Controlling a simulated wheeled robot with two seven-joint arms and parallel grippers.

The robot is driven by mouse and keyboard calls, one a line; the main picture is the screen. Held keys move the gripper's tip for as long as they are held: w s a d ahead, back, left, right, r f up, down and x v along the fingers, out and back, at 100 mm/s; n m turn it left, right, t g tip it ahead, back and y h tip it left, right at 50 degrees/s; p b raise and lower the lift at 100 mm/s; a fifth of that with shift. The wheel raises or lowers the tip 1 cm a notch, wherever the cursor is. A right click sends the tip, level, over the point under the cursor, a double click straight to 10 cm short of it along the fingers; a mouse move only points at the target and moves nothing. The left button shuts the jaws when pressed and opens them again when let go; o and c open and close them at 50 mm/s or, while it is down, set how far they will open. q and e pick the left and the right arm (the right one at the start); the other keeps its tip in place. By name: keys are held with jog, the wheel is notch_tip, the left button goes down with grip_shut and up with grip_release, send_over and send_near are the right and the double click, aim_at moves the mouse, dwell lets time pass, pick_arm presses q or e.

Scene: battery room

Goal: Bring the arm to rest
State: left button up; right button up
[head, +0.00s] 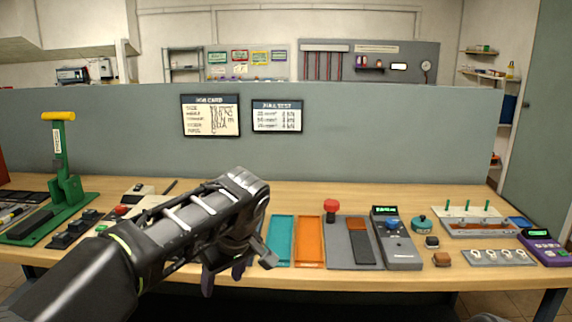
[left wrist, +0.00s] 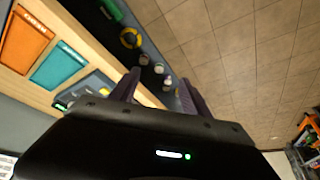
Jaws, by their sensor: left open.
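My left arm (head: 165,245) comes in from the lower left of the head view and reaches over the front of the workbench. My left gripper (head: 226,278) hangs near the bench's front edge, left of the teal tray (head: 281,241), with its fingers partly hidden by the wrist. In the left wrist view the two dark fingers of the left gripper (left wrist: 158,80) stand apart with nothing held between them. Beyond them are a dark strip with several small round things and the tiled floor (left wrist: 230,45). My right gripper does not show.
The wooden bench (head: 320,196) carries an orange tray (head: 309,242), a grey device with a green display (head: 397,250), a pegged board (head: 480,212) and a purple device (head: 543,248) at right. A green lever press (head: 66,185) stands at left. A grey partition (head: 380,140) rises behind.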

pick_arm(q)
jog(key=w+d+f+m+t+h, duration=0.1)
jog(key=w+d+f+m+h, duration=0.1)
jog(key=d+f+m, duration=0.3)
jog(key=w+d+f+m+t+h, duration=0.1)
jog(key=w+d+f+m+h, duration=0.15)
jog(key=d, duration=0.45)
jog(key=s+d+f+m+h+p, duration=0.1)
jog(key=s+f+m, duration=0.15)
jog(key=f, duration=0.55)
jog(key=s+d+f+m+h, duration=0.15)
jog(key=s+f, duration=0.25)
jog(key=f, duration=0.5)
jog(key=s+a+f+n+g+p, duration=0.1)
jog(key=s+a+f, duration=0.3)
jog(key=s+f, duration=0.5)
jog(key=s+a+f+n+g+p, duration=0.2)
jog(key=s+f, duration=0.7)
jog(key=s, duration=0.9)
jog(key=a+n+g, duration=0.1)
jog(key=a+n, duration=0.1)
jog(key=a, duration=0.1)
jog(key=shift+f+g, duration=0.2)
jog(key=shift+g, duration=0.1)
